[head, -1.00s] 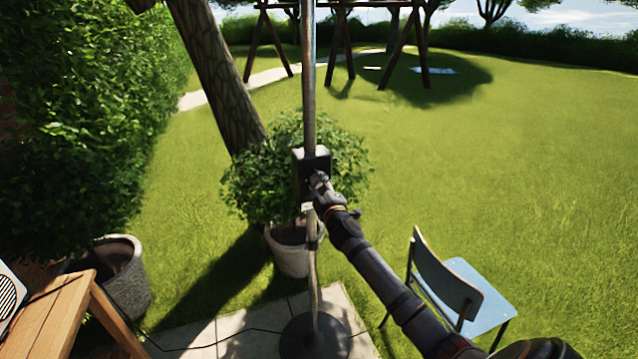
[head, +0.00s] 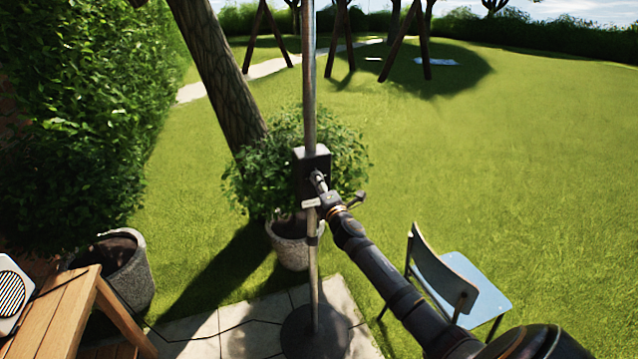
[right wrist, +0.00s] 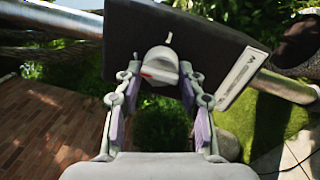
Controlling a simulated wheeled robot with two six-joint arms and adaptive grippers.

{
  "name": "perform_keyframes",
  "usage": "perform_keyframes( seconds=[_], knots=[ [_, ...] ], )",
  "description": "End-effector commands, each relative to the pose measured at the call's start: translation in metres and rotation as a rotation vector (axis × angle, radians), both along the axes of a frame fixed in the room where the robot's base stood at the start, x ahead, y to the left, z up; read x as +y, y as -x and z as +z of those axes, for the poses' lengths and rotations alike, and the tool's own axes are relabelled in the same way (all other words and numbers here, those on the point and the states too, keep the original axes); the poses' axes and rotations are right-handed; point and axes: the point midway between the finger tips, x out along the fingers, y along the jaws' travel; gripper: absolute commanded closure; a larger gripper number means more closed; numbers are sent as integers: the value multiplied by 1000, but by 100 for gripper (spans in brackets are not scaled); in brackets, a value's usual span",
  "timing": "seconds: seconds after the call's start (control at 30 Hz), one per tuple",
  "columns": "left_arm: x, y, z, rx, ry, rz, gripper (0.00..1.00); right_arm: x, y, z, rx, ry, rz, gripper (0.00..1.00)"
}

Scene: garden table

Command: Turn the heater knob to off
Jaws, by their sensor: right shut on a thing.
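The heater's dark control box (head: 304,165) is fixed to an upright metal pole (head: 310,75) on a round dark base (head: 300,335). In the right wrist view the box (right wrist: 195,25) fills the top and bears a pale grey knob (right wrist: 160,62). A small white mark is on the box just above the knob, and a bit of red shows at its lower left. My right gripper (head: 319,182) is at the front of the box. Its fingers (right wrist: 160,78) are shut on the knob from both sides. My left gripper is out of view.
A potted shrub (head: 250,170) stands close behind the pole. A wooden bench (head: 60,310) with a white speaker-like box (head: 12,295) is at lower left. A cable runs over the paving.

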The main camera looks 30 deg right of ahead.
Motion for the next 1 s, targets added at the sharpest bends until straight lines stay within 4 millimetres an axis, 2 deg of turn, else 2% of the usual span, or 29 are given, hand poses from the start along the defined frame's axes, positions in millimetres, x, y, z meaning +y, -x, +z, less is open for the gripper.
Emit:
perform_keyframes(
  seconds=[0.57, 0.6, 0.7, 0.77, 1.0],
  knots=[
    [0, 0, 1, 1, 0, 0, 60, -1, 0, -2, 11, 34, -2, 93],
    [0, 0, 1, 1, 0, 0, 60, -1, 0, -2, 11, 34, -2, 59],
    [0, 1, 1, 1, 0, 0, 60, -1, 0, -2, 11, 33, -2, 45],
    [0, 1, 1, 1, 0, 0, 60, -1, 0, -2, 10, 34, -2, 39],
    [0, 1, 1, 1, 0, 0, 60, -1, 0, -1, 9, 33, -2, 39]
  ],
)
